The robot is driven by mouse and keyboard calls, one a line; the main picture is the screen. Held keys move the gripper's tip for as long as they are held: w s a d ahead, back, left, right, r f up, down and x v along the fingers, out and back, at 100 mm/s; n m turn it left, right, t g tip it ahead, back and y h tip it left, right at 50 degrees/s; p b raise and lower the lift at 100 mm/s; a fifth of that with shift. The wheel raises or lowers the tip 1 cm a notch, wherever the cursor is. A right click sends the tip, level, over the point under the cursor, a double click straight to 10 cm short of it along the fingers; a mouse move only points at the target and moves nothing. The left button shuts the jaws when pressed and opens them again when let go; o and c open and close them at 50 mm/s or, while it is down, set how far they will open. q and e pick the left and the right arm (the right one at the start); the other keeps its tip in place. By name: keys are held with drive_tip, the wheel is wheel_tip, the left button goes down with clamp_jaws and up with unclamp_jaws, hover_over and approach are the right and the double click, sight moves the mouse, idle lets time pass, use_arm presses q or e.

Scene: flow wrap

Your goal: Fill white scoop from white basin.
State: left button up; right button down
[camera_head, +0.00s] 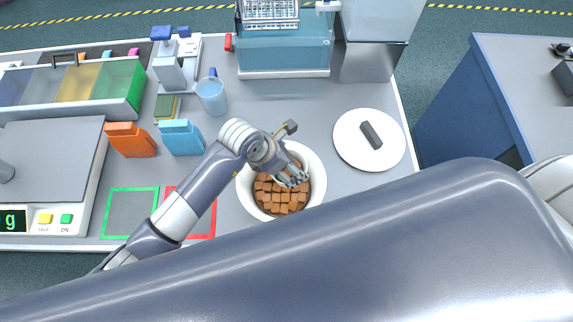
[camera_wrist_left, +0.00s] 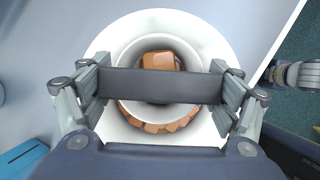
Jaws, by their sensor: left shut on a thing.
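The white basin (camera_head: 314,160) stands on the grey table and holds several brown cubes (camera_head: 281,197). My left gripper (camera_head: 292,178) reaches into it from the left. In the left wrist view, the left gripper (camera_wrist_left: 160,86) is shut on a dark handle bar, with the round white scoop (camera_wrist_left: 128,52) below it, inside the basin (camera_wrist_left: 98,48). At least one brown cube (camera_wrist_left: 158,61) shows within the scoop's ring; the bar hides much of its inside. A grey jointed part at the right edge, probably my right gripper (camera_wrist_left: 300,75), is cut off.
Right of the basin lies a white disc (camera_head: 350,152) with a dark bar. A blue cup (camera_head: 211,95), blue box (camera_head: 182,138), orange box (camera_head: 131,140) and scale (camera_head: 45,155) stand to the left. My right arm hides the table's front.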

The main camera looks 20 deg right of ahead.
use_arm(q)
drive_tip(key=shift+d+r, duration=0.15)
drive_tip(key=shift+r, duration=2.65)
